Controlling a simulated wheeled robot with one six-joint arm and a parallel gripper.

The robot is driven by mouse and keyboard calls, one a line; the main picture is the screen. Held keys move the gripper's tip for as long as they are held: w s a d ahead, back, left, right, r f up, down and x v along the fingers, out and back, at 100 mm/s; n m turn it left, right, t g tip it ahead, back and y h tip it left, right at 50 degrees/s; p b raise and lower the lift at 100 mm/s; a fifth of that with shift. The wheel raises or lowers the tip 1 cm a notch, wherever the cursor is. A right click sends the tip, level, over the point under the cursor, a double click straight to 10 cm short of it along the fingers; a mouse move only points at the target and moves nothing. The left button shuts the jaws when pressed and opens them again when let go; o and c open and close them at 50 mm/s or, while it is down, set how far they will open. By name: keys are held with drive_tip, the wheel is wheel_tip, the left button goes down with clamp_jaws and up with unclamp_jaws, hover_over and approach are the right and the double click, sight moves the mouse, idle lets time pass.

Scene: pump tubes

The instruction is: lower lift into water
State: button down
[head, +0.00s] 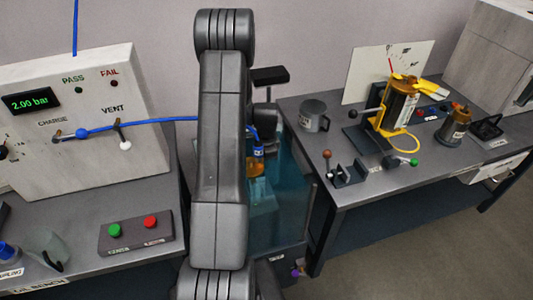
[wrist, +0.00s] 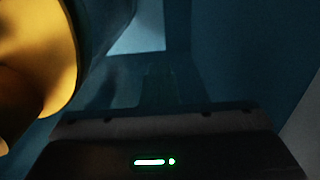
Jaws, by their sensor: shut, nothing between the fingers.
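The water tank (head: 285,205), with dark teal see-through walls, stands between the two benches, partly behind my arm. An amber part with a blue fitting (head: 257,152) shows inside it, just right of my arm. A black flat-topped piece (head: 270,76) rises above the tank on a post; I cannot tell whether it belongs to the lift. In the wrist view, the dark body of my gripper (wrist: 160,125) fills the bottom, with green lights. My gripper is shut and empty; its fingertips are not clear. A large yellow curved part (wrist: 40,60) is close at left. My arm hides my gripper in the head view.
The left bench carries a gauge panel (head: 80,115) reading 2.00 bar and a button box (head: 136,232). A blue hose (head: 160,122) runs from the panel behind my arm.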

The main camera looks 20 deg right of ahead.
wheel_tip(320, 180, down, 7)
drive_tip(key=shift+f+p, duration=0.1)
drive_tip(key=shift+p, duration=0.4)
wheel_tip(320, 180, down, 4)
drive_tip(key=b, duration=0.4)
drive_tip(key=shift+f, duration=0.25)
drive_tip(key=shift+s+f, duration=0.1)
drive_tip(key=shift+s, duration=0.05)
drive_tip(key=shift+a, duration=0.1)
